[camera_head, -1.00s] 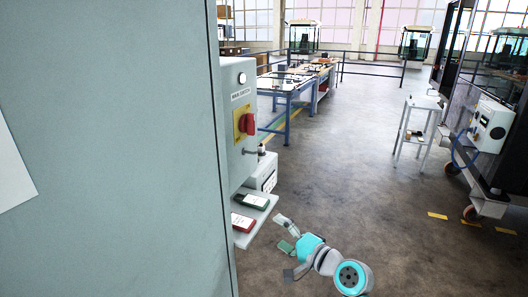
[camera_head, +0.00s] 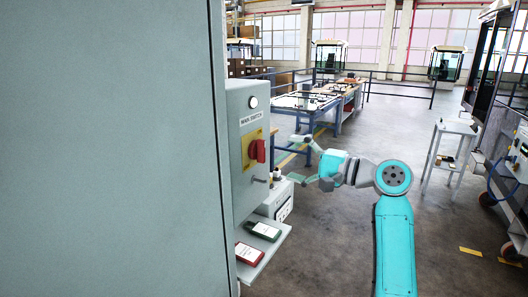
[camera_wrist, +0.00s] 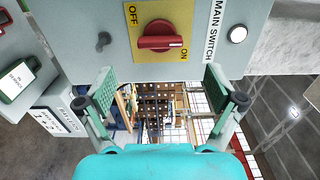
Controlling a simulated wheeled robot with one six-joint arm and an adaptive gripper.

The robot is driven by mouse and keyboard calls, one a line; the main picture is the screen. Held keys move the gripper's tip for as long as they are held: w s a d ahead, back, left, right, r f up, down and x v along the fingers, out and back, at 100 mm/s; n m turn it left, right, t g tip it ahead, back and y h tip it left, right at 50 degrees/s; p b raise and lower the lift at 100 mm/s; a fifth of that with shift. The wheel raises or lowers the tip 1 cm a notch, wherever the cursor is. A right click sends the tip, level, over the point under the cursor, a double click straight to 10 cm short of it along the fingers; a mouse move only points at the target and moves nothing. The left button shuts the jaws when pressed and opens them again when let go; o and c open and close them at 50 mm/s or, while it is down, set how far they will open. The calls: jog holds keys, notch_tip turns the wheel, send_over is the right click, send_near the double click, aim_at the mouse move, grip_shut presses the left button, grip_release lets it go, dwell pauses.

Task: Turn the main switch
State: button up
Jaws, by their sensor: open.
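The main switch is a red rotary knob (camera_head: 257,151) on a yellow plate (camera_head: 246,150), on the side of a grey box. In the wrist view the red knob (camera_wrist: 158,37) lies above and between my fingertips, its grip running roughly across the picture. The plate reads OFF at upper left and ON at lower right; which one the knob points to I cannot tell. My gripper (camera_head: 298,158) is open and empty, right of the knob in the head view, with a gap between them. In the wrist view the green-padded fingers (camera_wrist: 160,86) are spread wide.
A round white lamp (camera_head: 252,102) sits above the switch and a small grey peg (camera_head: 260,180) below it. A shelf (camera_head: 272,246) beneath holds a green and a red device. A large grey cabinet (camera_head: 110,150) fills the left.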

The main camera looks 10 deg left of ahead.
aim_at(265, 152)
jog(key=x, duration=0.9)
jog(key=c, duration=1.2)
jog(key=shift+o, duration=0.2)
